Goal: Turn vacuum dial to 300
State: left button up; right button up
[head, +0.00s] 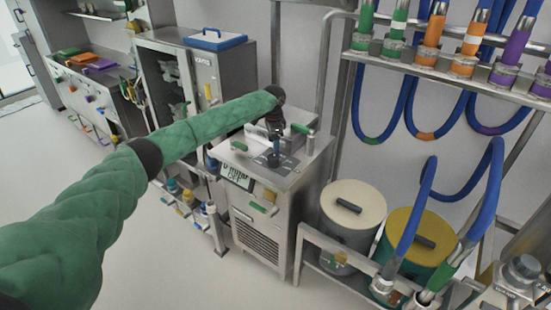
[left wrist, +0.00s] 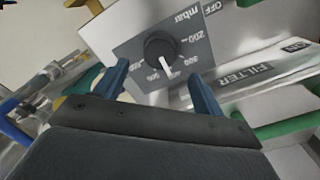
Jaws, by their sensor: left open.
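The vacuum dial (left wrist: 160,48) is a black round knob on a dark grey plate in the left wrist view. In the head view my left gripper (head: 275,145) is over the top of the steel vacuum unit (head: 260,215) and hides the dial. The unit's display (head: 237,176) seems to read 0 mbar OFF. My right gripper is not in view.
Green handles stand on the unit's top. A cart with a white-lidded drum (head: 353,205) and a yellow-lidded drum (head: 420,240) is to the right. Blue hoses hang from a rack (head: 440,72). A steel cabinet (head: 185,65) stands behind left. The floor at front left is clear.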

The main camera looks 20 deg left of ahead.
aim_at(274, 156)
pick_arm(q)
jog(key=shift+f+p, duration=0.35)
jog(key=shift+f, duration=0.25)
notch_tip(274, 156, down, 5)
jog(key=shift+p, duration=1.05)
jog(key=shift+f, duration=0.8)
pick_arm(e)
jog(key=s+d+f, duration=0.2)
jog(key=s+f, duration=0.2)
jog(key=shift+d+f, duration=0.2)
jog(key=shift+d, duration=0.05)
pick_arm(q)
jog(key=shift+c, duration=0.2)
jog(key=c, duration=0.9)
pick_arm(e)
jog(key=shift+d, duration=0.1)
